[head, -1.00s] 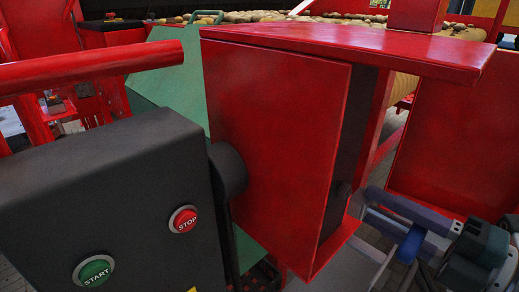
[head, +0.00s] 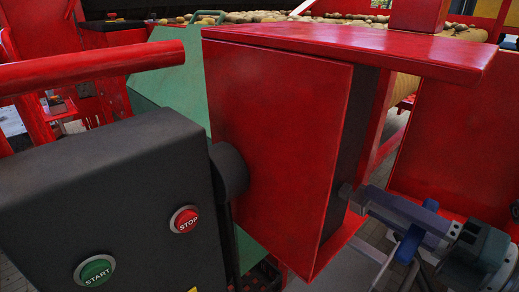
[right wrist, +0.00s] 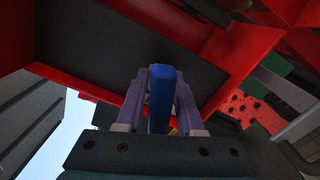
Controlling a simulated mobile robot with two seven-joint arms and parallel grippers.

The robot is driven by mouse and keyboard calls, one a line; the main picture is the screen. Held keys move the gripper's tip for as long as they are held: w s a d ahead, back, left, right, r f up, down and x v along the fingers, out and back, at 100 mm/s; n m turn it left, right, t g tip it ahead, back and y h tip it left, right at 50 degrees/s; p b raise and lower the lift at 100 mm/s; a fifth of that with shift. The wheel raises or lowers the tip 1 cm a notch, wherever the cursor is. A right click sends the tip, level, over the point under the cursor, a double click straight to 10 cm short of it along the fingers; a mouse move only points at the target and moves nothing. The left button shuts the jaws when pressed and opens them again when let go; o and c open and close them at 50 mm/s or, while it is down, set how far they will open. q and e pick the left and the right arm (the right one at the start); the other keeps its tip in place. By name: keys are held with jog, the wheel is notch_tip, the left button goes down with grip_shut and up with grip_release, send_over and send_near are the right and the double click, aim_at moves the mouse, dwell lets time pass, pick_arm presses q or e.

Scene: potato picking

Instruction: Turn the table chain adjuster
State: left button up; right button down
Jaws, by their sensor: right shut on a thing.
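The chain adjuster, a small dark knob (head: 345,191), sticks out from the dark right side of the red box (head: 275,150) in the head view. My right gripper (head: 359,199) reaches it from the right, and its fingertips are shut around it. In the right wrist view, the grey-purple fingers (right wrist: 160,105) point up toward the dark panel (right wrist: 125,45), with a blue bar (right wrist: 161,98) in front of them. The bar and fingers mostly hide the knob there. My left gripper is not in view.
A black control box (head: 115,215) with a red STOP button (head: 184,219) and a green START button (head: 95,270) stands at the left. The red top plate (head: 400,52) overhangs the gripper. Potatoes (head: 290,17) lie on the machine behind. A red panel (head: 450,150) stands at the right.

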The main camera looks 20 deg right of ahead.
jog(key=shift+x, duration=1)
jog(key=m, duration=0.3)
jog(key=shift+m, duration=0.3)
jog(key=m, duration=0.5)
jog(key=shift+f+p, duration=0.2)
jog(key=shift+p, duration=0.2)
jog(key=m, duration=0.7)
jog(key=shift+a+f+m, duration=0.1)
jog(key=shift+f+m, duration=0.05)
jog(key=shift+m, duration=0.25)
jog(key=m, duration=0.5)
jog(key=shift+s+a, duration=0.1)
jog(key=shift+a, duration=0.05)
jog(key=shift+n+p, duration=0.3)
